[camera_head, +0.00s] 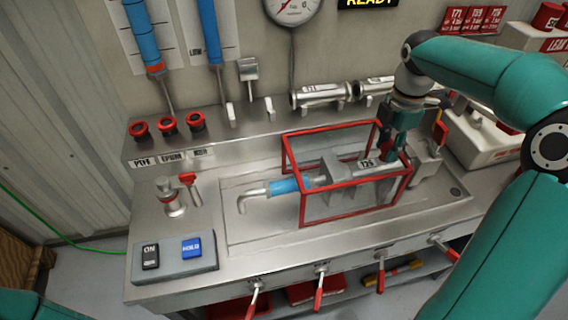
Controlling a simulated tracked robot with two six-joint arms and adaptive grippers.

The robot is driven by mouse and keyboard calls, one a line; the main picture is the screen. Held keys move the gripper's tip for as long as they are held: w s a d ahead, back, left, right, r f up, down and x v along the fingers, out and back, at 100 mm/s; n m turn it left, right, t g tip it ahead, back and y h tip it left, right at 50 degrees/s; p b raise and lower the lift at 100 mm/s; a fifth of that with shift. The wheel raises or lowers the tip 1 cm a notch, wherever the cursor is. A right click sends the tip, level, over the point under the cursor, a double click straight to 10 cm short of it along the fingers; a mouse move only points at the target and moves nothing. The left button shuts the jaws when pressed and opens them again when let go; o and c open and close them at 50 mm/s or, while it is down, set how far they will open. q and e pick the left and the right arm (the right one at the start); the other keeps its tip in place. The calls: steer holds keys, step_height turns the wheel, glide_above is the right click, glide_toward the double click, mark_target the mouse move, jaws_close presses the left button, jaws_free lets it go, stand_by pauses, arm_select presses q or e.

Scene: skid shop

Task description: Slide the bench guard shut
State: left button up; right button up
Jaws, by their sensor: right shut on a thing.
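The bench guard (304,206) is a clear box with a red frame, standing over the sunken bed of the steel bench. Inside it are grey clamp blocks and a steel tube labelled T25 (367,164). A blue sleeve (286,186) and a bent pipe end stick out past its left side. My right gripper (390,152) is at the guard's right end, shut on the guard; its fingertips are partly hidden by the arm and frame. My left gripper is out of view; only a bit of that arm shows at bottom left.
A panel with ON and HOLD buttons (173,258) and a red-handled valve (172,200) stand at the bench's left. Red-handled levers (320,285) line the front edge. Red knobs (168,125) and a spare tube (320,95) sit on the back ledge. The bed left of the bent pipe is clear.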

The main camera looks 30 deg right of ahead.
steer(key=shift+d, duration=0.2)
steer(key=shift+s+d+p, duration=0.2)
steer(key=shift+d+p, duration=0.1)
steer(key=shift+d, duration=0.5)
steer(key=shift+s+d+p, duration=0.2)
steer(key=shift+d+p, duration=0.1)
steer(key=shift+d, duration=0.5)
steer(key=shift+s+d+p, duration=0.2)
steer(key=shift+d+p, duration=0.2)
steer(key=shift+d, duration=0.45)
steer(key=shift+s+d+p, duration=0.2)
steer(key=shift+d+p, duration=0.15)
steer(key=shift+d, duration=0.5)
steer(key=shift+s+d+p, duration=0.15)
steer(key=shift+d+p, duration=0.15)
steer(key=shift+d, duration=0.3)
steer(key=shift+s+d+p, duration=0.15)
steer(key=shift+d+p, duration=0.15)
steer(key=shift+d, duration=0.25)
steer(key=o, duration=0.9)
